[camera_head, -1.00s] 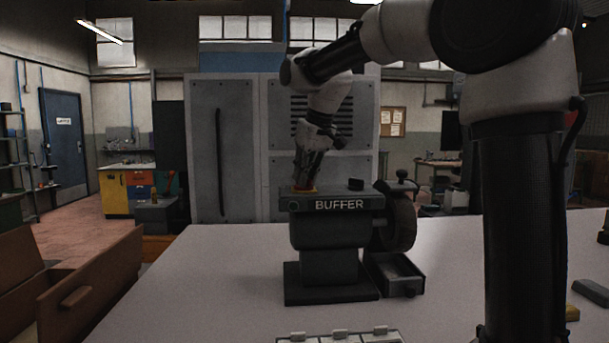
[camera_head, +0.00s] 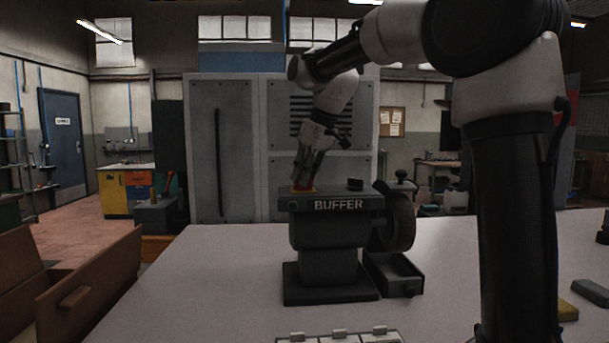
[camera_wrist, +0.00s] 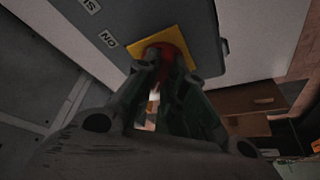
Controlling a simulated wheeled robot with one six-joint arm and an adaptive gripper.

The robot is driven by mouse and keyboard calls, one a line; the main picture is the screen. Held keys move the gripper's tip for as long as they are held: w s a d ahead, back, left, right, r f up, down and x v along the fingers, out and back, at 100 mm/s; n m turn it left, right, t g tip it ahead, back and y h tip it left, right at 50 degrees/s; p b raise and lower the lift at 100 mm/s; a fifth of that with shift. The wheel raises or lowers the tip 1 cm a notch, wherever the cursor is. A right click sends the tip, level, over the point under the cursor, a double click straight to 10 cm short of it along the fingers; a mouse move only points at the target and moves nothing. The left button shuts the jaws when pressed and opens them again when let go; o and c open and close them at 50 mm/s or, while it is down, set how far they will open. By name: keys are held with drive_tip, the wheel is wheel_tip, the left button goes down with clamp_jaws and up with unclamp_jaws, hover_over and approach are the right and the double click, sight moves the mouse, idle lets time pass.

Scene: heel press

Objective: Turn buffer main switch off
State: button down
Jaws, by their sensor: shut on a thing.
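The buffer (camera_head: 325,240) is a dark machine on the pale table, with the word BUFFER along its front top edge. Its main switch (camera_head: 303,188) is a red knob on a yellow plate at the left end of the top. In the wrist view the red switch (camera_wrist: 172,62) sits on the yellow plate (camera_wrist: 142,47), with the label ON beside it on the grey housing. My gripper (camera_head: 303,178) points down from above. Its fingers are closed around the red knob and hide part of it; the knob's exact angle is unclear.
The buffing wheel (camera_head: 399,222) and an open drawer (camera_head: 394,275) are at the right side. An open brown wooden box (camera_head: 90,280) is at the left. Table space left of the buffer is clear.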

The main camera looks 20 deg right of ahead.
drive_tip(key=c, duration=1.5)
unclamp_jaws()
drive_tip(key=v, duration=1.2)
drive_tip(key=s+d+f+m+h, duration=0.1)
drive_tip(key=s+d+f+m, duration=0.2)
drive_tip(key=s+f, duration=0.9)
drive_tip(key=s+d+f+m+h, duration=0.1)
drive_tip(key=s+d+f+m, duration=0.3)
drive_tip(key=s+d+f, duration=0.4)
drive_tip(key=s+f, duration=0.4)
drive_tip(key=s, duration=0.4)
drive_tip(key=shift+d+f+t+h, duration=0.25)
drive_tip(key=shift+f+t+h, duration=0.05)
drive_tip(key=shift+f+t, duration=0.1)
